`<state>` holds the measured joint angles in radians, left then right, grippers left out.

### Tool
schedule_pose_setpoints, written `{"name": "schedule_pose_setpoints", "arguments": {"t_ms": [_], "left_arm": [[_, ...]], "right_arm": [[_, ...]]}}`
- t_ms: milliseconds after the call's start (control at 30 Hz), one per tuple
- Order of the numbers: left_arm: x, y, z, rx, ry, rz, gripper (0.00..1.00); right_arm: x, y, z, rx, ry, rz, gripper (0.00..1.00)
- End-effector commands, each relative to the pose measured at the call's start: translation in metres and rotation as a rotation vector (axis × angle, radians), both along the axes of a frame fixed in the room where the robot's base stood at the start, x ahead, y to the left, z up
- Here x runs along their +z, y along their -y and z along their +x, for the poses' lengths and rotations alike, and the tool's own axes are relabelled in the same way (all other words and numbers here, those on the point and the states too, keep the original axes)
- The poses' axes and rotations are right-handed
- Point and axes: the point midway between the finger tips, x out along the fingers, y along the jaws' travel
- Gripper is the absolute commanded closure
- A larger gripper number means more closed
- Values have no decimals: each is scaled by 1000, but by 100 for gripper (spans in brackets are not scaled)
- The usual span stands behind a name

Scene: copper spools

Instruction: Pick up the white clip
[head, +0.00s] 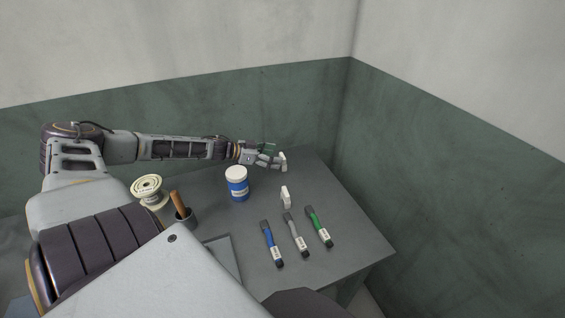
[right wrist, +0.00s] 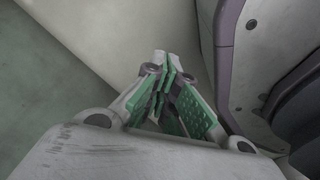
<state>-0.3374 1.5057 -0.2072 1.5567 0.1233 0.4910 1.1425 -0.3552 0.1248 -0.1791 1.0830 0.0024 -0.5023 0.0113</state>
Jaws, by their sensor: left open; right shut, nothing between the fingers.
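A small white clip (head: 286,197) stands on the grey table, right of the blue jar and behind the markers. My left gripper (head: 274,156) is open over the table's back part, farther back than this clip and apart from it. A small whitish upright piece (head: 283,161) shows right at its fingertips; I cannot tell whether it is a second clip or part of the gripper. My right gripper (right wrist: 166,68) is shut and empty in the right wrist view, with its green-padded fingers together. No clip shows in that view.
On the table (head: 350,248) are a blue jar with a white lid (head: 237,184), a cream spool (head: 148,190), a cup with a brown handle (head: 183,212), and blue (head: 271,243), grey (head: 296,235) and green (head: 319,227) markers. Walls stand behind and to the right.

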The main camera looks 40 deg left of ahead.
Motion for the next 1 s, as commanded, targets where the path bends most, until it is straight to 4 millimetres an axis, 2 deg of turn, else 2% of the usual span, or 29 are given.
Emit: {"name": "schedule_pose_setpoints", "arguments": {"t_ms": [133,433,1000], "left_arm": [[-3,2,3,0,0,1,29],[-5,5,8,1,2,1,29],[-8,9,14,-1,1,2,29]], "right_arm": [[9,-12,13,-4,7,14,100],[21,-22,29,-3,9,21,100],[52,-39,49,1,-12,34,100]]}}
